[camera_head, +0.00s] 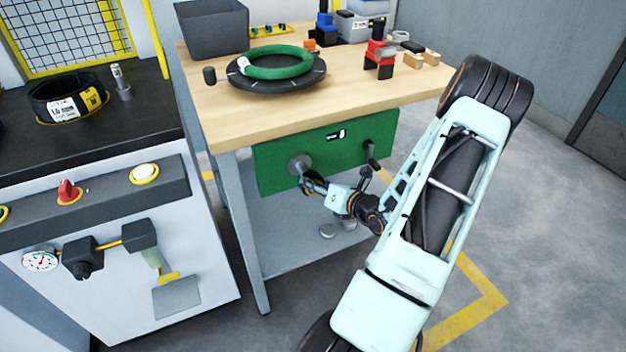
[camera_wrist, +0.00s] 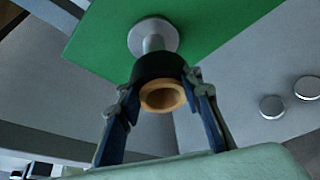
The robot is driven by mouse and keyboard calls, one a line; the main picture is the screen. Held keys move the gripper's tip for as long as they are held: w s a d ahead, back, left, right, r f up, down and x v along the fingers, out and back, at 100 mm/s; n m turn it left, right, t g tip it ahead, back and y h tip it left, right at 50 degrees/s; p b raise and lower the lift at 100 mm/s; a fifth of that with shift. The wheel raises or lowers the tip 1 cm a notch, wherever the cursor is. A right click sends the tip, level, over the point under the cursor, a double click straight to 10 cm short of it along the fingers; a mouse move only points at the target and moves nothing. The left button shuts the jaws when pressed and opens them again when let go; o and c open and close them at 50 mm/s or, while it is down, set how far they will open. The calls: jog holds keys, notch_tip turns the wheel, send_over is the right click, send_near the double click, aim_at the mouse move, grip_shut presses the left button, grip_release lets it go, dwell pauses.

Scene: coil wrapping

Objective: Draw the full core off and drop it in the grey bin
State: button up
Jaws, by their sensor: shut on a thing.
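The full core (camera_wrist: 158,66) is a black roll wound on a tan tube. In the wrist view its open tan end faces the camera. My gripper (camera_wrist: 160,86) is shut on its sides, one finger on each side. Behind the core, a silver shaft and round flange (camera_wrist: 150,30) stand out from the green panel. The core is in line with the shaft; I cannot tell how much shaft is inside it. In the head view my gripper (camera_head: 314,187) is at the panel below the tabletop, with the core mostly hidden. The grey bin (camera_head: 212,32) stands at the table's back left.
The green panel (camera_head: 270,172) hangs under the wooden tabletop (camera_head: 220,112), with a crank (camera_head: 371,155) to the right. A green coil (camera_head: 276,62) lies on a black turntable. A red and black holder (camera_head: 379,60) and small blocks stand at right. A metal shelf lies below.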

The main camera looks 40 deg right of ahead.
jog(key=shift+s+a, duration=0.2)
jog(key=shift+s, duration=0.55)
jog(key=shift+s+a, duration=0.15)
jog(key=shift+s, duration=0.55)
jog(key=shift+r, duration=0.1)
dwell(0.8)
